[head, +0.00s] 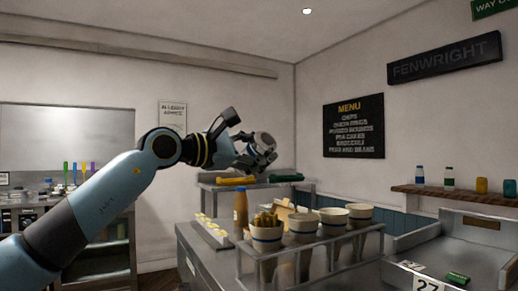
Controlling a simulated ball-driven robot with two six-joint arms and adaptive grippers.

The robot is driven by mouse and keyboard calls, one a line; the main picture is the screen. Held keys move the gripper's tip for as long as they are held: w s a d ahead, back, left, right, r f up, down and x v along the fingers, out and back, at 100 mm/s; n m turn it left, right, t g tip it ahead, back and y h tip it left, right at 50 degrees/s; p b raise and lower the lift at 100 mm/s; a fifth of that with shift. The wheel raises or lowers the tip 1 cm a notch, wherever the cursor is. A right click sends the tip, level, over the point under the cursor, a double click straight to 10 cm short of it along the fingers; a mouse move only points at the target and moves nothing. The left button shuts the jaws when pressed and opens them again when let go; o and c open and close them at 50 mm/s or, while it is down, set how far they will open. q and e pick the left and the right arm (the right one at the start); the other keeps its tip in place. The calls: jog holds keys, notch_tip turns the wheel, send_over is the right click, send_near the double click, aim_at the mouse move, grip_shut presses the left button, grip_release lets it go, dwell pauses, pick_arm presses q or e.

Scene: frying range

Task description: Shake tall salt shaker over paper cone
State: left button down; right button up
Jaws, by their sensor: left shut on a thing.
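My left gripper (258,160) is raised above the counter, behind and above the rack of cones. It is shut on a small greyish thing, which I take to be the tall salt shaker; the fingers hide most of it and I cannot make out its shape. Several white paper cones with a dark band stand upright in a metal rack. The nearest paper cone (267,237) is filled with chips, and the other cones (303,228) stand to its right. The gripper is apart from the cones. My right gripper is not in view.
A brown bottle (240,208) stands left of the cone rack (320,246). A tray of pale pieces (213,229) lies on the counter's left. Yellow (231,181) and green (286,178) things lie on a raised shelf behind. A steel basin (470,256) is at right.

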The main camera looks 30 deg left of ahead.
aim_at(269, 138)
pick_arm(q)
jog(key=d+r+n+p, duration=0.1)
jog(key=n+p, duration=0.2)
jog(key=p, duration=0.2)
jog(key=r+n+p, duration=0.2)
jog(key=n+p, duration=0.1)
jog(key=p, duration=0.2)
jog(key=s+d+r+n+p, duration=0.1)
jog(key=r+n+p, duration=0.1)
jog(key=p, duration=0.4)
jog(key=shift+s+d+n, duration=0.1)
jog(key=shift+d+n, duration=0.25)
jog(key=shift+n, duration=0.55)
jog(key=shift+d+r+n+p, duration=0.15)
jog(key=shift+n+p, duration=0.35)
jog(key=shift+s, duration=0.1)
